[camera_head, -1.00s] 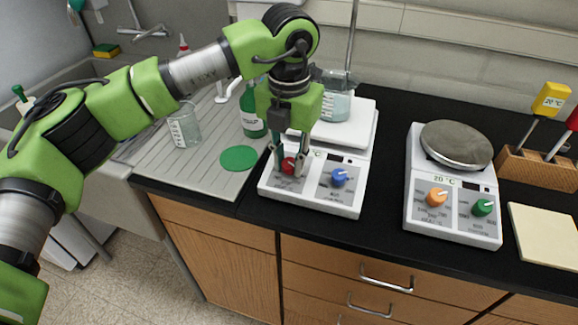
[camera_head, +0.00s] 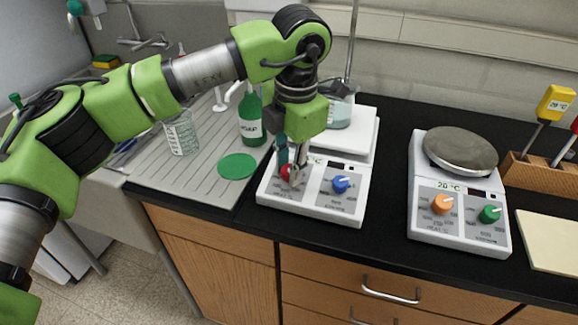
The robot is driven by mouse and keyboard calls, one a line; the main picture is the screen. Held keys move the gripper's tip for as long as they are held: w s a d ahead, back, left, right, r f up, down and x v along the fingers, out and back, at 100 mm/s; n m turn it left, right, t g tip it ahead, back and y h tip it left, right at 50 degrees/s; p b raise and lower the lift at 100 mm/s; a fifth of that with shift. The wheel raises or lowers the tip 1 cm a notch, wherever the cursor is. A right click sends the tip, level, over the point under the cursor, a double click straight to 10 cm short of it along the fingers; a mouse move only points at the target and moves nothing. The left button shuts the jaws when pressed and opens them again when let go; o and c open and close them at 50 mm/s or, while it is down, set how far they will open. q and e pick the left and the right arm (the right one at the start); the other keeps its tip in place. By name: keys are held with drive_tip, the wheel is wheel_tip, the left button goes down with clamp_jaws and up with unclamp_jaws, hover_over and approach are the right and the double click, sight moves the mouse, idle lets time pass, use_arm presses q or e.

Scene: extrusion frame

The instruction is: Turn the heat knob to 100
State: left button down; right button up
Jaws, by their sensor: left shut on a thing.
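A white hot plate (camera_head: 312,207) stands on the black counter with a red knob (camera_head: 285,172) at its front left and a blue knob (camera_head: 340,184) at its front right. My left gripper (camera_head: 291,172) points down with its fingers around the red knob and is shut on it. The fingers partly hide the knob and its dial, so its setting cannot be read. A second hot plate (camera_head: 462,240) to the right has an orange knob (camera_head: 442,204), a green knob (camera_head: 490,214) and a round grey top. Its display reads 20 °C. My right gripper is not in view.
A beaker (camera_head: 338,108) stands on the left hot plate by a metal rod. A green soap bottle (camera_head: 251,117), a glass beaker (camera_head: 181,134) and a green disc (camera_head: 237,166) are on the drainboard. A wooden holder (camera_head: 538,174) with thermometers stands at right.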

use_arm(q)
drive_tip(key=c, duration=1.8)
unclamp_jaws()
drive_tip(key=shift+r, duration=0.15)
drive_tip(key=r, duration=0.4)
drive_tip(key=s+r, duration=0.1)
drive_tip(key=r, duration=0.6)
drive_tip(key=shift+s+d+r, duration=0.15)
drive_tip(key=shift+d+r, duration=0.2)
drive_tip(key=shift+d, duration=0.05)
